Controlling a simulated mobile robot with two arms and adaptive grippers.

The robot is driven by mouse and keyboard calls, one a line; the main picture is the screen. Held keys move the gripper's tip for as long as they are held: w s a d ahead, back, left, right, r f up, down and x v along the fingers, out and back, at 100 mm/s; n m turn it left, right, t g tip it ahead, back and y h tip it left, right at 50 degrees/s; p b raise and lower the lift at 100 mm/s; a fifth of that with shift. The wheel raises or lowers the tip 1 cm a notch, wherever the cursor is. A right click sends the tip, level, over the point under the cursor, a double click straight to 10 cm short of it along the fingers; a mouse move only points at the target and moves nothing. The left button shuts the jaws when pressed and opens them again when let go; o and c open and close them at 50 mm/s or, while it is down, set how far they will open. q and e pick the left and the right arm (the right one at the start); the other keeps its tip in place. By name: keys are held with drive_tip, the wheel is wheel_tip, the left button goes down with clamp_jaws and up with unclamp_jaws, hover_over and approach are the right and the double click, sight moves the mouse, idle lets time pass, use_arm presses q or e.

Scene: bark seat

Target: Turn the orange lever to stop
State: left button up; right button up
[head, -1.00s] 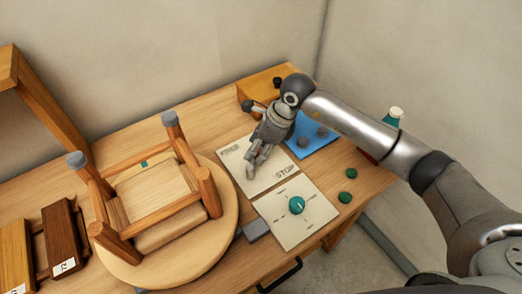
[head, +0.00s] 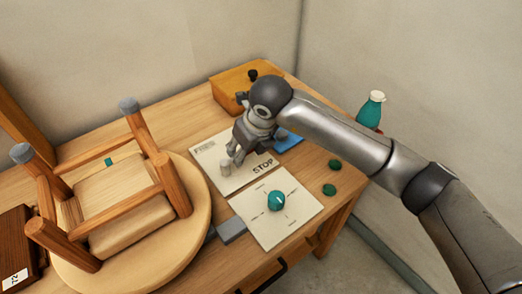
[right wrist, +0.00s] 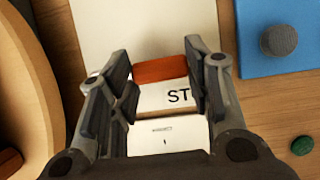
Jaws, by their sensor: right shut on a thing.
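The white lever panel (head: 213,180) lies on the table, with FREE at its far left corner and STOP (head: 263,166) at its near right. My right gripper (head: 238,156) reaches down over it from the right and covers most of the lever in the head view. In the right wrist view, the orange lever (right wrist: 160,70) shows as an orange block between the two fingers of my right gripper (right wrist: 163,75), which is shut on it. Only the letters ST (right wrist: 179,96) show just below the lever there. My left gripper is not in view.
A panel with a teal dial (head: 276,201) lies nearer. An upturned stool (head: 130,195) rests left of the panels. Green discs (head: 334,164) are at right; a teal bottle (head: 371,109) stands beyond.

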drive_tip(key=shift+r+m, duration=0.1)
drive_tip(key=shift+m, duration=0.2)
drive_tip(key=o, duration=1.2)
drive_tip(key=shift+s+d, duration=0.1)
drive_tip(key=shift+c, duration=0.2)
drive_tip(key=v, duration=1.2)
drive_tip(key=shift+s, duration=0.15)
